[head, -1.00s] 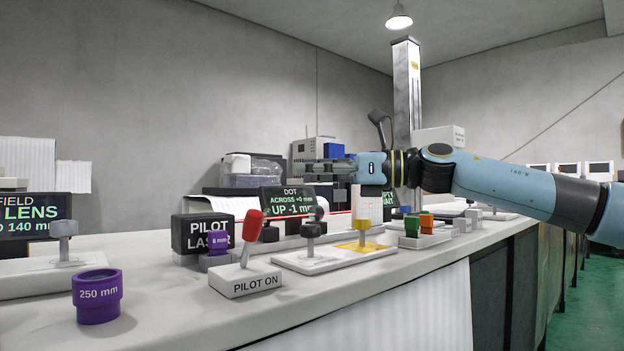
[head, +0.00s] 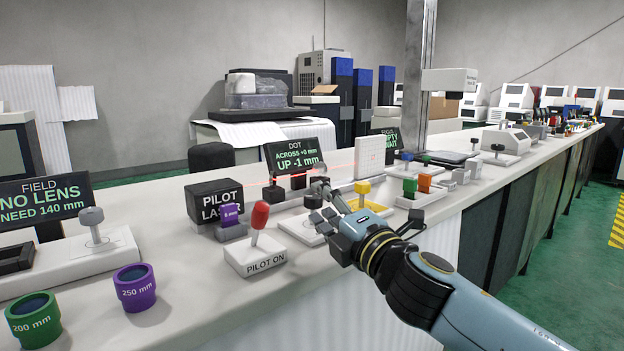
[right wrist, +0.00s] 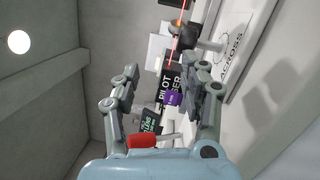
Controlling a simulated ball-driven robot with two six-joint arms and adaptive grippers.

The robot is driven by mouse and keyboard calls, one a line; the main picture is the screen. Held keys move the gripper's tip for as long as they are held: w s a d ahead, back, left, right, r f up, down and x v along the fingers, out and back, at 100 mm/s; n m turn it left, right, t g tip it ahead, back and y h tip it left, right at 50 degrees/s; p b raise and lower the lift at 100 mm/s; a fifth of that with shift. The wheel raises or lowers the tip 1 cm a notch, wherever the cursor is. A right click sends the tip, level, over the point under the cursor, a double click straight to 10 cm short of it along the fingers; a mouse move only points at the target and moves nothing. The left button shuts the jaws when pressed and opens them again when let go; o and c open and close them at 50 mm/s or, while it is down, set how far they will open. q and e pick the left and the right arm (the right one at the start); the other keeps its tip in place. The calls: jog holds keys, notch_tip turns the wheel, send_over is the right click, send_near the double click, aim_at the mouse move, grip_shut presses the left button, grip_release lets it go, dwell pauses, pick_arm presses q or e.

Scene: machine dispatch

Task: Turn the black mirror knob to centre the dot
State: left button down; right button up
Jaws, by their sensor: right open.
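My right gripper (head: 322,202) is open over the white knob base, its fingers pointing to the back left. A dark knob (head: 313,201) shows close beside the fingers, partly hidden; I cannot tell whether they touch it. The dot display (head: 300,155) reads ACROSS +0 mm, UP -1 mm. A white target card (head: 368,158) stands behind the gripper. My left gripper is out of view.
The red-handled PILOT ON lever (head: 259,216) stands just left of my gripper. The pilot laser box (head: 215,200), a purple 8 mm piece (head: 231,214) and a yellow knob (head: 363,188) are close by. Purple (head: 135,287) and green (head: 33,318) lens cups sit at front left.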

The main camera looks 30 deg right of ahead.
aim_at(316, 205)
jog(key=m+h, duration=0.1)
jog(key=s+f+m+g+p, duration=0.1)
jog(key=s+m+h, duration=0.1)
jog(key=shift+s+a+f+m+g+h+p, duration=0.15)
jog(key=shift+s+m+g+h+p, duration=0.15)
jog(key=shift+m+g, duration=0.1)
jog(key=shift+s+f+m, duration=0.2)
jog(key=shift+f+m, duration=0.05)
jog(key=shift+m, duration=0.05)
jog(key=shift+w+f+h, duration=0.15)
jog(key=shift+w+h, duration=0.05)
jog(key=shift+h, duration=0.1)
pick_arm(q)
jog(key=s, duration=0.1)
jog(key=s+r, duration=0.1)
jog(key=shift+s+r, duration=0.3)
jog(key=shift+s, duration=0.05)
pick_arm(e)
jog(key=x, duration=1)
jog(key=shift+w+f, duration=0.2)
jog(key=shift+f, duration=0.1)
grip_shut()
jog(key=shift+r+y+p, duration=0.1)
jog(key=shift+y+p, duration=0.4)
jog(key=shift+p, duration=0.05)
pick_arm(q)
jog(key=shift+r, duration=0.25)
